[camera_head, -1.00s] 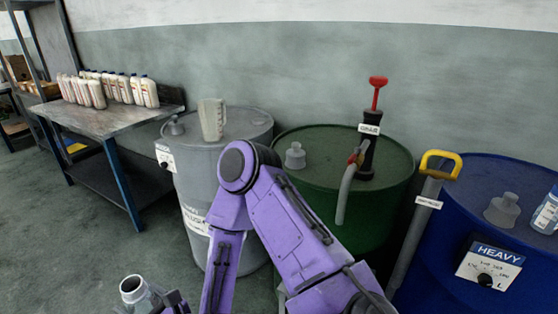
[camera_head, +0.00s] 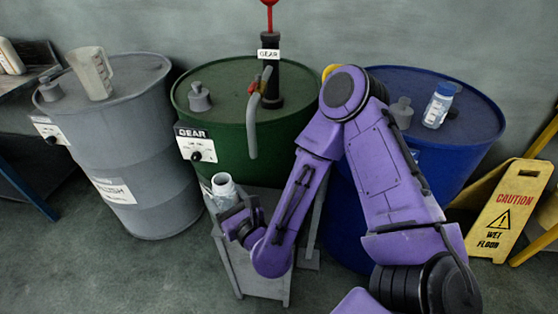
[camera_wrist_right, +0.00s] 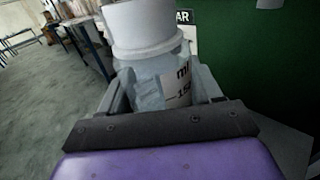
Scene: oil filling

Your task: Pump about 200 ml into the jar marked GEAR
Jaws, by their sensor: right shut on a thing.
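A clear jar with a white open neck (camera_head: 223,185) is in my right gripper (camera_head: 230,207), upright or nearly so, in front of the green drum (camera_head: 215,97). In the right wrist view the jar (camera_wrist_right: 150,88) shows printed "ml" and "150" marks; its name and contents are hidden. The green drum carries a GEAR label with a dial (camera_head: 196,144). Its pump (camera_head: 271,70) has a red handle (camera_head: 269,3), a GEAR tag and a grey spout hose (camera_head: 252,130). The hose end hangs above and right of the jar. My left gripper is out of view.
A grey stand (camera_head: 262,286) is below the jar. A grey drum (camera_head: 135,150) with a pitcher (camera_head: 91,73) is at left. The blue drum (camera_head: 455,110) bears a blue-capped jar (camera_head: 438,105). A yellow wet-floor sign (camera_head: 507,212) stands at right.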

